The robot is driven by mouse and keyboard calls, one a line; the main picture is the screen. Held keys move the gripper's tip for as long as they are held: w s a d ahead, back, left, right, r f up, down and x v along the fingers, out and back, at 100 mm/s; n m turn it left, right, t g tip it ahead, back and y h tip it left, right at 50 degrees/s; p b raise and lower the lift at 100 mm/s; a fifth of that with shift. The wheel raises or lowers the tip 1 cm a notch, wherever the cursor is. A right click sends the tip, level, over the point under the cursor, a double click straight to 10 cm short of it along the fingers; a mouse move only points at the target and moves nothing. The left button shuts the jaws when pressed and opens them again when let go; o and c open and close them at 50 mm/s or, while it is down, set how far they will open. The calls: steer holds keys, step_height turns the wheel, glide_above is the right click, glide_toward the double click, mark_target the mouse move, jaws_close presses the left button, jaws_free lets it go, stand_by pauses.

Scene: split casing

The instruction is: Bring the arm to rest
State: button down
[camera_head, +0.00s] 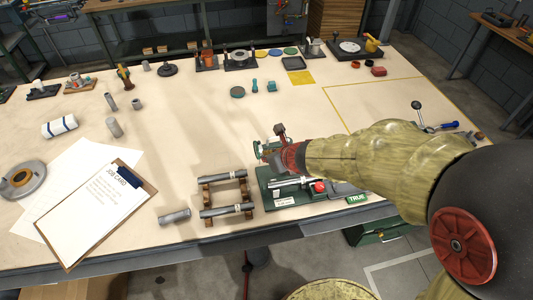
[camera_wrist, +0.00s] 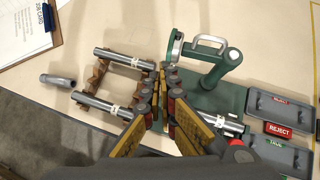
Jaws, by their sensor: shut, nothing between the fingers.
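My arm, in a yellow-green sleeve, reaches in from the right in the head view. My gripper (camera_head: 281,142) is over the green fixture (camera_head: 266,190) near the table's front edge. In the wrist view my gripper (camera_wrist: 165,72) has its fingertips close together with nothing between them. They appear between the wooden rack (camera_wrist: 98,76) and the green fixture (camera_wrist: 232,93); their height above the table is hard to tell. A metal rod lies on the fixture, partly hidden by my fingers in the wrist view.
The wooden rack holds two metal rods; a loose metal cylinder (camera_head: 174,216) lies left of it. Trays labelled REJECT (camera_wrist: 279,129) and TRUE (camera_wrist: 276,145) are right of the fixture. A clipboard (camera_head: 97,213) lies at left. The table's middle is mostly clear.

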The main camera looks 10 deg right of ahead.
steer(key=s+r, duration=0.1)
steer(key=s+r+p, duration=0.1)
steer(key=s+r, duration=0.1)
steer(key=shift+s+a+r+p, duration=0.1)
steer(key=shift+a+r+p, duration=0.1)
steer(key=shift+a+p, duration=0.1)
